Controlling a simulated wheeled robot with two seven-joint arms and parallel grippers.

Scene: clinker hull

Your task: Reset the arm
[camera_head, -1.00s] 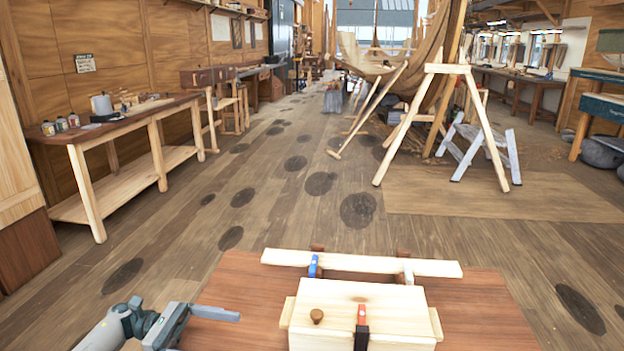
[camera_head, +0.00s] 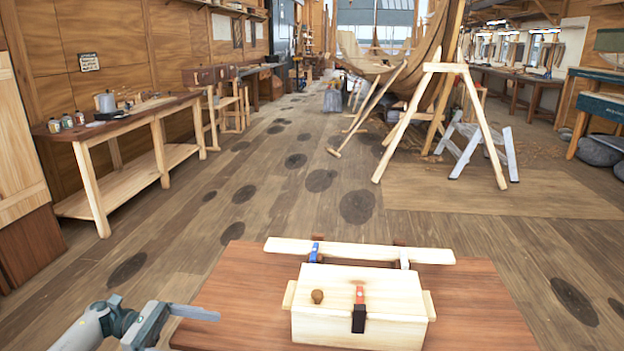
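My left arm comes in at the lower left. Its gripper (camera_head: 205,313) points right, over the left part of the wooden table (camera_head: 480,310), apart from the pale box. One flat grey finger shows clearly; the gap to the other finger cannot be made out. Nothing is visibly held. My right arm and gripper are out of view.
A workbench (camera_head: 125,118) stands left; a trestle (camera_head: 445,68) stands beyond. Floor between is open.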

